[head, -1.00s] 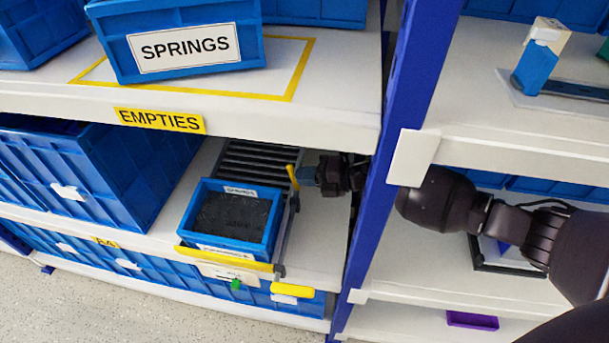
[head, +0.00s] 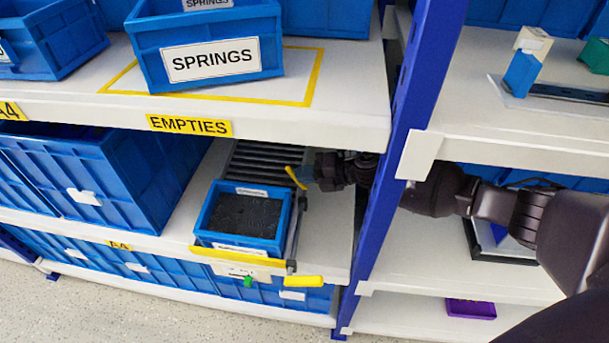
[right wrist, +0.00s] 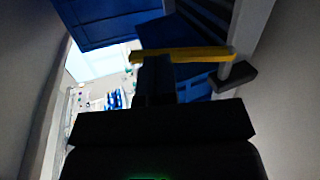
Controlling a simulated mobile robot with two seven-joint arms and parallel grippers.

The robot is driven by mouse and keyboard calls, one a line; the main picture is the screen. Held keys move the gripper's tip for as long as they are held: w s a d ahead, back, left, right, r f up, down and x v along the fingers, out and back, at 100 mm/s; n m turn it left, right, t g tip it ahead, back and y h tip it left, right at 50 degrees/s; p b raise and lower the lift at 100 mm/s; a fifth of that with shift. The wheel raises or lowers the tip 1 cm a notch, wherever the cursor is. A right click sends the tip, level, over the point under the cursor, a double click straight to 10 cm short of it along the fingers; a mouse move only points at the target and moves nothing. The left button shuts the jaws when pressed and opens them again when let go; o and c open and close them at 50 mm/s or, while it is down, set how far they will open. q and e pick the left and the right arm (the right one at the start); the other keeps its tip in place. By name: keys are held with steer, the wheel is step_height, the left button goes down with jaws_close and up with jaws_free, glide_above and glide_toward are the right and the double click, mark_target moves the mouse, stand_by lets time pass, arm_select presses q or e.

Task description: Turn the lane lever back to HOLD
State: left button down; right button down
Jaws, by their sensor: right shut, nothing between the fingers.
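The yellow lane lever (head: 295,178) stands at the right side of the roller lane (head: 262,160), on the lower shelf under the EMPTIES label. It leans with its top to the left. In the right wrist view the yellow bar (right wrist: 185,54) lies across the tips of my fingers. My right gripper (head: 308,172) is shut and empty, close to the right of the lever. I cannot tell whether they touch. A green marker (head: 248,281) shows at the lane's front plate; no HOLD wording is readable. My left gripper is out of view.
A blue bin (head: 242,215) with dark contents sits in the lane behind a yellow front bar (head: 238,257). A yellow handle (head: 303,281) sticks out at the front right. My right arm passes behind the blue upright (head: 392,165), under the upper shelf (head: 300,119).

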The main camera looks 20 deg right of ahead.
mark_target(290, 175)
steer(key=shift+w+a+r, duration=0.1)
steer(key=shift+w+a, duration=0.15)
steer(key=shift+a, duration=0.15)
steer(key=shift+w+a, duration=0.2)
steer(key=shift+a, duration=0.05)
steer(key=shift+w+a+f, duration=0.6)
steer(key=shift+a+f, duration=0.05)
steer(key=shift+a, duration=0.2)
steer(key=shift+w+a+f, duration=0.25)
steer(key=shift+a+f, duration=0.05)
steer(key=shift+a, duration=0.05)
